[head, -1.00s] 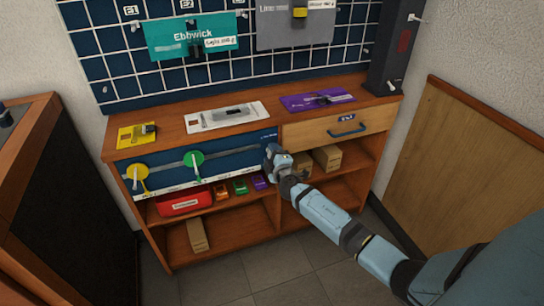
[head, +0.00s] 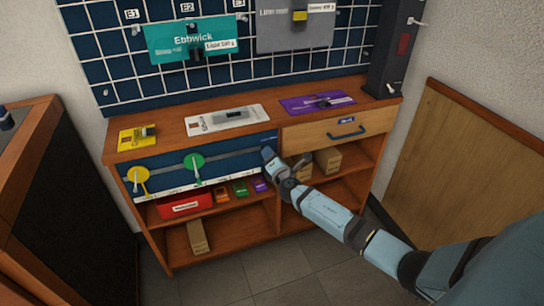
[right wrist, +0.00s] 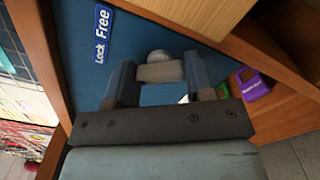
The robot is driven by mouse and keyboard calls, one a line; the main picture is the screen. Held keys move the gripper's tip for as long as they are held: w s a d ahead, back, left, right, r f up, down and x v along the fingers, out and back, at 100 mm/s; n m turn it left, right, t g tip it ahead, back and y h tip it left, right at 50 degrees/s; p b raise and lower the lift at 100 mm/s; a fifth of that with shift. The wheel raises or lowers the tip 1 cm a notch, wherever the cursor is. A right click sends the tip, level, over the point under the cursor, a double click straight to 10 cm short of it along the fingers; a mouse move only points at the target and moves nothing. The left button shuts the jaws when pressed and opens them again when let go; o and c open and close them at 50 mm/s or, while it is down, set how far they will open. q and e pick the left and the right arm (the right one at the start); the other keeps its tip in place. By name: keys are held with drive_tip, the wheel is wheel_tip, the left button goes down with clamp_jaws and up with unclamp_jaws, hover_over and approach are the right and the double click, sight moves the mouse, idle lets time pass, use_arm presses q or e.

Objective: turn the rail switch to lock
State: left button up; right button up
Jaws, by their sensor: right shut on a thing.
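The rail switch's pale grey handle (right wrist: 160,72) shows between the two fingers in the right wrist view, on the blue front panel (right wrist: 150,94). A blue label (right wrist: 102,33) reading "Lock" and "Free" is on the panel beside it. My right gripper (right wrist: 162,75) is shut on the handle, one finger on each side. In the head view my right gripper (head: 267,154) is at the right end of the blue panel (head: 232,160) and hides the switch. I cannot read the switch's exact position. My left gripper is not in view.
Yellow (head: 138,174) and green (head: 194,161) round dials with levers are further left on the panel. Below are a red bin (head: 184,204) and small coloured boxes (head: 240,188). A drawer (head: 318,133) is right of the gripper. Cardboard boxes (head: 327,160) sit on the shelf below it.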

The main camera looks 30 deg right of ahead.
drive_tip(key=shift+n, duration=1)
drive_tip(key=o, duration=0.6)
drive_tip(key=shift+o, duration=0.2)
